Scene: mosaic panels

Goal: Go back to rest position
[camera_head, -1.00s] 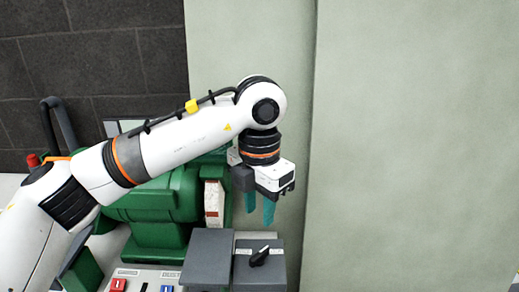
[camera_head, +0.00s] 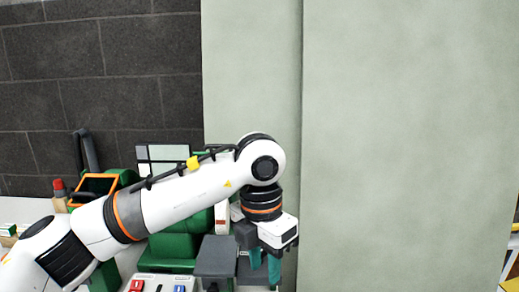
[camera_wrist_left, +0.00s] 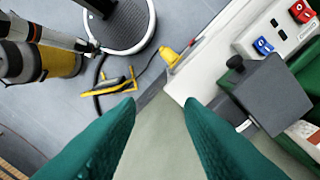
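My left gripper (camera_head: 265,265) hangs with its teal fingers pointing down, at the end of the white arm with dark and orange bands. In the head view it is in front of the pale wall and just right of a grey box (camera_head: 215,255). In the left wrist view its two teal fingers (camera_wrist_left: 160,110) are spread apart with nothing between them. The gripper is open and empty. My right gripper is in neither current view.
A green machine (camera_head: 170,248) stands behind and below my left arm. A control panel with red and blue switches (camera_wrist_left: 283,30) lies near the grey box in the wrist view. A yellow-handled tool (camera_wrist_left: 110,85) lies on the grey floor. A pale wall (camera_head: 400,140) fills the right.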

